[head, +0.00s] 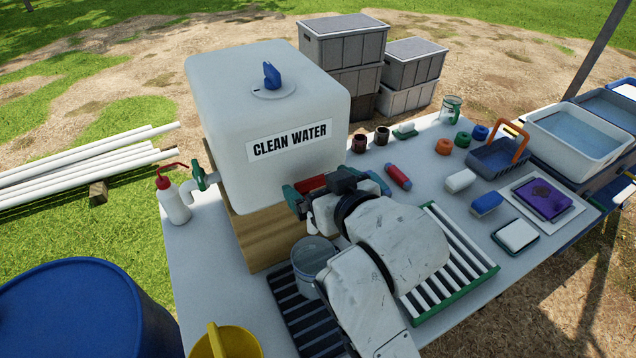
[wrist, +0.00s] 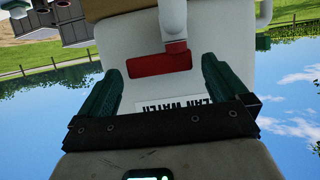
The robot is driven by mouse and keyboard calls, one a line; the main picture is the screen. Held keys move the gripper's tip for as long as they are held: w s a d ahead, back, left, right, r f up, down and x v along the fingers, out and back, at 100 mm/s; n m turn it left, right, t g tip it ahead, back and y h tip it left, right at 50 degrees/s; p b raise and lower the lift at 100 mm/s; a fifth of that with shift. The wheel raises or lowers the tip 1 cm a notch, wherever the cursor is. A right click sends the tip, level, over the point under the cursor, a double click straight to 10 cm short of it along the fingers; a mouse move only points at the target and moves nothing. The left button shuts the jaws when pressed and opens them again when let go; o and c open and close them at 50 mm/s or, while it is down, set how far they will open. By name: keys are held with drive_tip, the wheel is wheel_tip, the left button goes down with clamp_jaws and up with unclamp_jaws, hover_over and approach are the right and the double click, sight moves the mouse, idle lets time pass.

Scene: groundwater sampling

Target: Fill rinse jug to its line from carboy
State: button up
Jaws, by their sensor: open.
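The carboy (head: 225,125) is a large white tank labelled "CLEAN WATER" on a wooden stand (head: 252,238). A red tap handle (head: 311,183) is at its front; the wrist view shows the handle (wrist: 162,65) beside a white pipe (wrist: 174,22). My gripper (head: 333,187) is open at the handle, its green fingers on either side; contact cannot be told. A clear jug-like vessel (head: 308,252), probably the rinse jug, stands below on a black slatted rack (head: 287,297), partly hidden by my arm. Its fill line and water level cannot be made out.
A yellow vessel (head: 240,340) is at the near edge, beside a blue drum (head: 85,310). A red-capped wash bottle (head: 173,203) and a green-handled side valve (head: 199,177) are left of the carboy. A green-framed rack (head: 455,255) lies right of my arm.

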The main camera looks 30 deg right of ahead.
drive_tip(key=shift+w+f, duration=0.2)
drive_tip(key=shift+w, duration=0.35)
drive_tip(key=c, duration=1)
drive_tip(key=shift+o, duration=0.2)
drive_tip(key=m+h, duration=0.3)
drive_tip(key=a+m+g+h, duration=0.1)
drive_tip(key=h, duration=0.1)
drive_tip(key=shift+s, duration=0.3)
drive_tip(key=shift+s+a+m+g+h+b, duration=0.15)
drive_tip(key=shift+m+g+h+b, duration=0.1)
drive_tip(key=shift+m+g+h, duration=0.5)
drive_tip(key=shift+s+a+m+g+h+b, duration=0.1)
drive_tip(key=shift+m+g+h+b, duration=0.2)
drive_tip(key=shift+m+h, duration=0.75)
